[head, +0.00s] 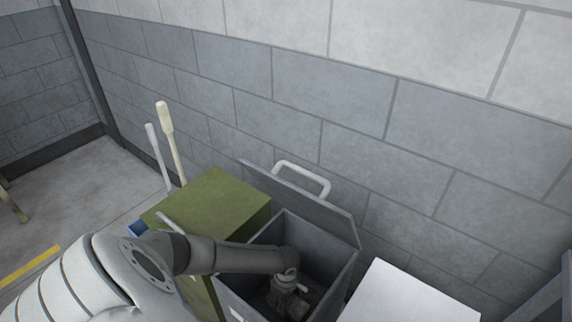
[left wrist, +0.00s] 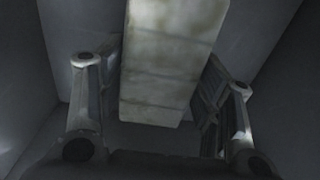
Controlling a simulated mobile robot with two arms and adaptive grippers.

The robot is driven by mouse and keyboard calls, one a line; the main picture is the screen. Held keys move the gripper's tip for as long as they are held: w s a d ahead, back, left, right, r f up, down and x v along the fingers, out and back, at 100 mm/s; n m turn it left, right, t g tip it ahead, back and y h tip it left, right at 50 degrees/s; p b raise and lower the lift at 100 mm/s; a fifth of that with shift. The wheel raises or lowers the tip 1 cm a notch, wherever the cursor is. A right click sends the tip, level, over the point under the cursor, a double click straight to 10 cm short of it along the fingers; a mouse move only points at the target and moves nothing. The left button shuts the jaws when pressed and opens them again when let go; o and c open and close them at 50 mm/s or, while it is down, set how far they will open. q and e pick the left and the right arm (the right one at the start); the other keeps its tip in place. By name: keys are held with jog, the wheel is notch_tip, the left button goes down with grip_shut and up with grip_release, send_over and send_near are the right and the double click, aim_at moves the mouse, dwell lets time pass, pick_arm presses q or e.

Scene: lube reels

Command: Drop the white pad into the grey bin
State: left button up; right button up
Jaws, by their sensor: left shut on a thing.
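The grey bin (head: 328,262) stands against the block wall with its grey lid (head: 315,203) tipped open toward the wall. My left arm reaches over the bin, and my left gripper (head: 290,298) is down inside it, below the rim. In the left wrist view the white pad (left wrist: 168,55), pale and stained, lies between the two fingers of my left gripper (left wrist: 155,112), which is shut on it. Dark grey bin walls surround it there. The pad cannot be made out clearly in the head view. My right gripper is not in view.
An olive green cabinet (head: 213,199) stands close on the bin's left, with two pale long handles (head: 166,120) behind it. A white-topped box (head: 415,296) stands on the right. Open floor (head: 60,195) lies at the far left.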

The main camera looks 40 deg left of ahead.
pick_arm(q)
jog(key=o, duration=0.9)
jog(key=shift+o, duration=0.2)
jog(key=shift+r, duration=0.1)
jog(key=shift+r+p, duration=0.4)
jog(key=shift+p, duration=0.05)
notch_tip(320, 180, up, 12)
jog(key=shift+r+p, duration=0.2)
jog(key=shift+p, duration=0.1)
